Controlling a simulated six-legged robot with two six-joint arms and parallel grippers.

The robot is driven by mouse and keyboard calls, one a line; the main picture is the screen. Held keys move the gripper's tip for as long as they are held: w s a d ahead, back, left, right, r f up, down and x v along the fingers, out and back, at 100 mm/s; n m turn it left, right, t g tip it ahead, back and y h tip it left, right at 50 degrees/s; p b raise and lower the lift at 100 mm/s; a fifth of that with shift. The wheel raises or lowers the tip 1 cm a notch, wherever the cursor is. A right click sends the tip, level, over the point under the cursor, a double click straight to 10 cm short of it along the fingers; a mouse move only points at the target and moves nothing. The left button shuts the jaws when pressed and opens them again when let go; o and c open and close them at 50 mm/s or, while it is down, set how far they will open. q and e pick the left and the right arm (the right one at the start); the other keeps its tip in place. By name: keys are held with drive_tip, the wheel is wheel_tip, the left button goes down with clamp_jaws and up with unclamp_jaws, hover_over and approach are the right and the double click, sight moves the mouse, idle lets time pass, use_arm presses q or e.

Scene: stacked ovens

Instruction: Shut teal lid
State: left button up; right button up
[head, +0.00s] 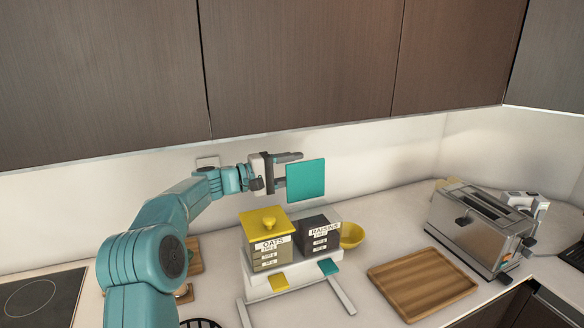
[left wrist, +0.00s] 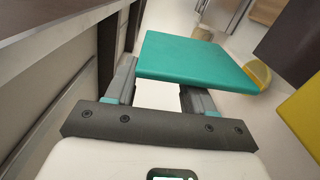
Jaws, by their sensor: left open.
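The teal lid (head: 306,180) stands open and upright above the dark RAISINS container (head: 318,235). Its broad flat face is turned toward the head camera. My left gripper (head: 291,167) is at the lid's left side, high up near the backsplash. In the left wrist view the teal lid (left wrist: 195,58) spans across in front of the open fingers of my left gripper (left wrist: 160,90) and hides their tips. I cannot tell whether the fingers touch the lid. My right gripper is not in view.
The OATS container (head: 268,250) with a yellow lid (head: 264,222) stands left of RAISINS on a white stand with yellow and teal tabs. A yellow bowl (head: 351,235), wooden board (head: 421,282) and toaster (head: 480,228) are to the right. Cabinets (head: 300,65) hang above.

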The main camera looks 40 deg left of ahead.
use_arm(q)
drive_tip(key=shift+w+f, duration=0.1)
drive_tip(key=shift+w, duration=0.05)
clamp_jaws()
drive_tip(key=shift+d+f+b, duration=0.1)
drive_tip(key=shift+b, duration=0.4)
drive_tip(key=d+m+b, duration=0.1)
drive_tip(key=m+b, duration=0.1)
drive_tip(key=b, duration=0.2)
drive_tip(key=s+d+m+b, duration=0.1)
drive_tip(key=m+b, duration=0.1)
drive_tip(key=b, duration=0.2)
drive_tip(key=s+d+m+b, duration=0.1)
drive_tip(key=b, duration=0.2)
drive_tip(key=shift+d+m+b, duration=0.3)
drive_tip(key=shift+m+b, duration=0.1)
drive_tip(key=shift+s+d+r+m+b, duration=0.2)
drive_tip(key=shift+d+r+m+b, duration=0.2)
drive_tip(key=shift+m+b, duration=0.4)
unclamp_jaws()
drive_tip(key=b+v, duration=0.3)
drive_tip(key=v, duration=1.3)
drive_tip(key=shift+s, duration=0.2)
